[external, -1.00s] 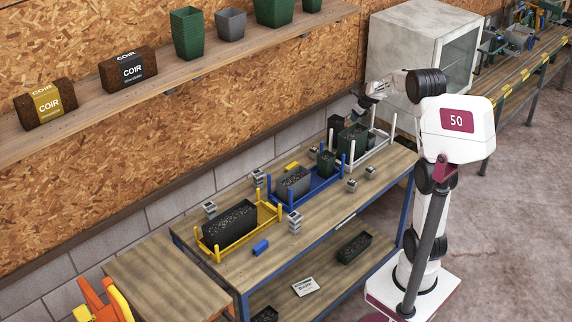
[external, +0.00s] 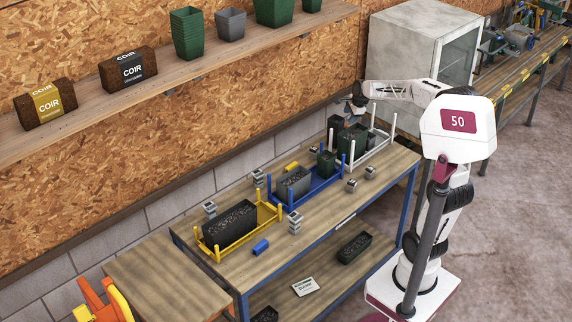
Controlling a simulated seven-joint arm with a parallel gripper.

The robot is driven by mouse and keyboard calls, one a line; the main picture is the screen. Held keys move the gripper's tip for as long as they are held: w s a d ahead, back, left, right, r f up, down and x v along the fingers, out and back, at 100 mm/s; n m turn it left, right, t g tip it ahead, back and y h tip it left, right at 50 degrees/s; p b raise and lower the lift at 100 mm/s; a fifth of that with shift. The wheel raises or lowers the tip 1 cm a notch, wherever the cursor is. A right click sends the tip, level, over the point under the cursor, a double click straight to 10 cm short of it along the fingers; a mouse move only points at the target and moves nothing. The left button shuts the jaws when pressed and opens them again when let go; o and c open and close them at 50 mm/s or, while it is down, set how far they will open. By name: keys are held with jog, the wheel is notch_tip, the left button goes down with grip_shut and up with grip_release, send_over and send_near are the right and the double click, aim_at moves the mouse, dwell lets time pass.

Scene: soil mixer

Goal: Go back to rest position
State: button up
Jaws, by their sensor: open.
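My gripper (external: 352,116) is at the end of my arm, over the far right end of the workbench. It hangs just above a dark green pot (external: 352,138) in the white rack (external: 376,150). Its fingers are small and partly lost against the pots, and I see nothing held in them. I cannot tell whether the fingertips touch the pot.
The workbench (external: 330,222) also carries a blue rack (external: 318,187) with pots, a yellow rack (external: 228,248) with a dark trough (external: 230,222), and several small grey blocks. A grey cabinet (external: 405,45) stands behind my arm. A shelf (external: 190,90) runs along the wall.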

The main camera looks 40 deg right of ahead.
jog(key=s+a+r+n, duration=0.3)
jog(key=s+a+n, duration=0.5)
jog(key=s, duration=0.3)
jog(key=s+a+r+n, duration=0.4)
jog(key=s+a+n, duration=0.45)
jog(key=s, duration=0.25)
jog(key=s+a+f+n, duration=0.1)
jog(key=s+a+n, duration=0.15)
jog(key=s, duration=0.35)
jog(key=s+a+f+n, duration=0.1)
jog(key=s+n, duration=0.3)
jog(key=s, duration=0.1)
notch_tip(320, 180, down, 10)
jog(key=w+g, duration=0.1)
jog(key=g, duration=0.1)
jog(key=shift+r, duration=0.25)
jog(key=shift+w, duration=0.1)
dwell(1.9)
jog(key=o, duration=0.6)
jog(key=shift+o, duration=0.2)
